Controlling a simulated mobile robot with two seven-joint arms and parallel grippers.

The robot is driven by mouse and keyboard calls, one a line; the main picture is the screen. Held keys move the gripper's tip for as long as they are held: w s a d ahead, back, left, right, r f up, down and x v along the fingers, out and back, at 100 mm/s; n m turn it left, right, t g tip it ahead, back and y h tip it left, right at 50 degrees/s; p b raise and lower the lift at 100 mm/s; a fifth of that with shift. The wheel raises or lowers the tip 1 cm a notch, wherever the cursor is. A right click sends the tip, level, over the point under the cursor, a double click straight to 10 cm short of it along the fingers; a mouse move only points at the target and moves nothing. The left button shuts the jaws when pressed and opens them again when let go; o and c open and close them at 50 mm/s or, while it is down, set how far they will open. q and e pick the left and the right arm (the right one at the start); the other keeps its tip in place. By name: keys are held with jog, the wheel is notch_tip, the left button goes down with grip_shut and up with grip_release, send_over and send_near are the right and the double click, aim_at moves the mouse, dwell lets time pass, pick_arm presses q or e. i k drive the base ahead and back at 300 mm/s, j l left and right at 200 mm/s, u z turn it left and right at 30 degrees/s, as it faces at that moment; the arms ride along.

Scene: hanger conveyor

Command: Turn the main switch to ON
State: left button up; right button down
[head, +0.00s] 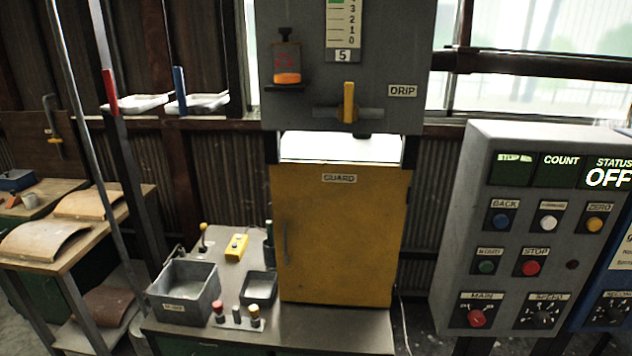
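The main switch (477,317) is a red rotary knob under a "MAIN" label, at the lower left of the grey control panel (474,165) on the right. Its position marks are too small to read surely. The status display (608,177) at the panel's top right reads "OFF". Neither of my grippers shows in the head view.
A speed knob (543,318) sits right of the main switch, and a red stop button (531,268) is above. A blue panel (613,290) stands close on the right. A yellow guard door (340,235) and a worktable (200,335) with bins are left of the panel.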

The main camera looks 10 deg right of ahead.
aim_at(476, 317)
jog(key=z, duration=1.25)
